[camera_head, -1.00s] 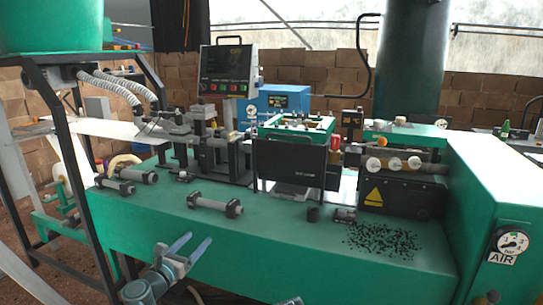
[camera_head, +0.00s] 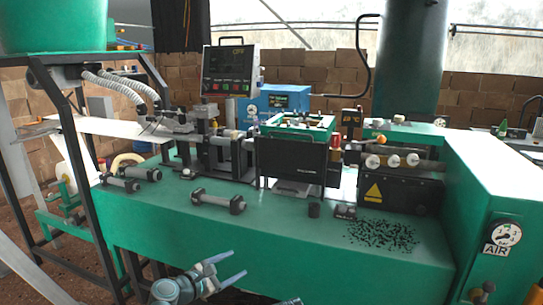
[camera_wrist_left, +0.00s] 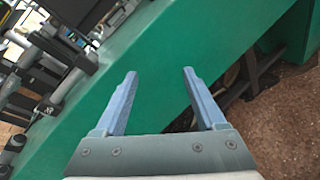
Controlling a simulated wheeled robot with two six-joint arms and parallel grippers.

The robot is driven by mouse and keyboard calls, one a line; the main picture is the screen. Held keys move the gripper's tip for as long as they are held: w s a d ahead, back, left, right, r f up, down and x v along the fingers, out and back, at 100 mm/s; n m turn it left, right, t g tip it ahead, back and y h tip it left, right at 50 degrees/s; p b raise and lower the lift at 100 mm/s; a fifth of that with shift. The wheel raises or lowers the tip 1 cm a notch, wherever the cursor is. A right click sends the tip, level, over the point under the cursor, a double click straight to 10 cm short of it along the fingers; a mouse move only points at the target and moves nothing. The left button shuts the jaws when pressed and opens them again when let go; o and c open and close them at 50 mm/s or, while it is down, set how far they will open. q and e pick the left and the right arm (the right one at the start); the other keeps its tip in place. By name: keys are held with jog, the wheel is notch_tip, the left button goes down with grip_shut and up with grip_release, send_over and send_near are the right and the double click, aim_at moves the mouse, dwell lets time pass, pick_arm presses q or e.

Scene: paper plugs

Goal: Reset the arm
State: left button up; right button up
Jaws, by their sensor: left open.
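My left gripper (camera_head: 238,267) is open and empty in the head view, low at the front edge of the green machine bench (camera_head: 290,235). Its two blue-grey fingers point to the right. In the left wrist view the same open fingers (camera_wrist_left: 158,78) show with nothing between them, and the green bench (camera_wrist_left: 200,40) lies beyond them. At the bottom edge of the head view, right of the left gripper, a small pale piece shows; I cannot tell what it is. My right gripper is not clearly in view.
A dumbbell-shaped grey roller (camera_head: 218,201) lies on the bench, with more rollers (camera_head: 140,173) at the left. Black bits (camera_head: 383,236) are scattered at the right. A black frame stand (camera_head: 75,160) rises at the left. The bench's front middle is clear.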

pick_arm(q)
jog(key=s+d+f+m+g+y, duration=0.2)
jog(key=s+d+f+m+g, duration=0.75)
jog(key=m, duration=0.45)
jog(key=s+a+f+m+g+y, duration=0.1)
jog(key=s+a+f+m+y, duration=0.1)
jog(key=s+f+m+y, duration=0.3)
jog(key=s+a+f+m+g+y, duration=0.2)
jog(key=s+m+y, duration=0.2)
jog(key=s+m, duration=0.3)
notch_tip(320, 180, up, 27)
jog(key=p, duration=2.6)
jog(key=shift+w+h+p, duration=0.15)
jog(key=shift+h+p, duration=0.15)
jog(key=shift+h, duration=0.1)
